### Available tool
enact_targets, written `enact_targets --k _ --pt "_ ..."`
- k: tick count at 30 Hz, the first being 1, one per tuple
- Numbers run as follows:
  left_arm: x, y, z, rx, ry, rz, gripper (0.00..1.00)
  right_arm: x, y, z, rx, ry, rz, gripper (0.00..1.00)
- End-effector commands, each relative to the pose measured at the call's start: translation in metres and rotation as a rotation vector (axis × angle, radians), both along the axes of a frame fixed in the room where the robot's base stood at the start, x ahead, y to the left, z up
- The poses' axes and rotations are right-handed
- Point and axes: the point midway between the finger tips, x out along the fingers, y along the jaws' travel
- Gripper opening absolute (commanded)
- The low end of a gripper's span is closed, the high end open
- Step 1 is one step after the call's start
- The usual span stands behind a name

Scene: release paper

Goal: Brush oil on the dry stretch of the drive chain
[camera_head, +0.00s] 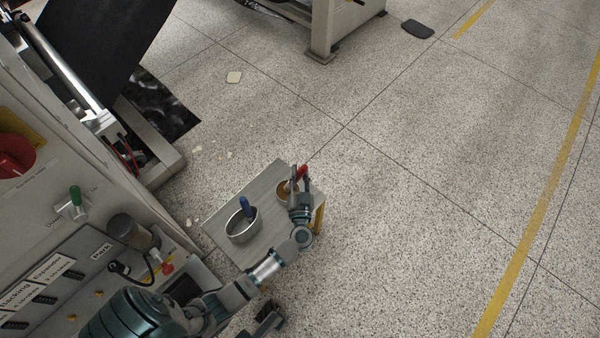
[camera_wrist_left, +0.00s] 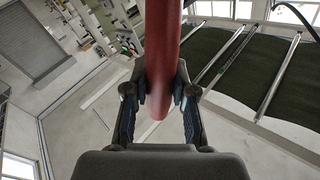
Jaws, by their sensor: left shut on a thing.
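My left gripper (camera_head: 298,180) is over the right end of a small grey table. It is shut on a red handle (camera_head: 302,171), which also shows between the fingers in the left wrist view (camera_wrist_left: 162,60). A brown round pot (camera_head: 284,190) stands on the table right beside the gripper, partly hidden by it. The far end of the red-handled tool is not clear to see. An oval metal pan (camera_head: 242,226) with a blue-handled tool (camera_head: 246,206) in it stands to the left on the same table. I cannot make out the drive chain. My right gripper is not in view.
The small table (camera_head: 266,174) stands on a speckled floor. Open floor lies to the right, with a yellow line (camera_head: 520,262).

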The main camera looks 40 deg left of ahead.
Motion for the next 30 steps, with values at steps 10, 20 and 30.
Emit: enact_targets --k 10,20,30 --pt "-0.0006 -0.0001 -0.0024 -0.003 0.003 0.000 0.00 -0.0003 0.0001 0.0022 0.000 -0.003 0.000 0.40" --pt "-0.0007 0.0000 -0.0032 -0.003 0.004 0.001 0.00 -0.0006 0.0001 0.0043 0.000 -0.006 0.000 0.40" --pt "-0.0008 0.0000 -0.0037 -0.002 0.005 0.001 0.00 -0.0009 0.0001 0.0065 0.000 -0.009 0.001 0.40"
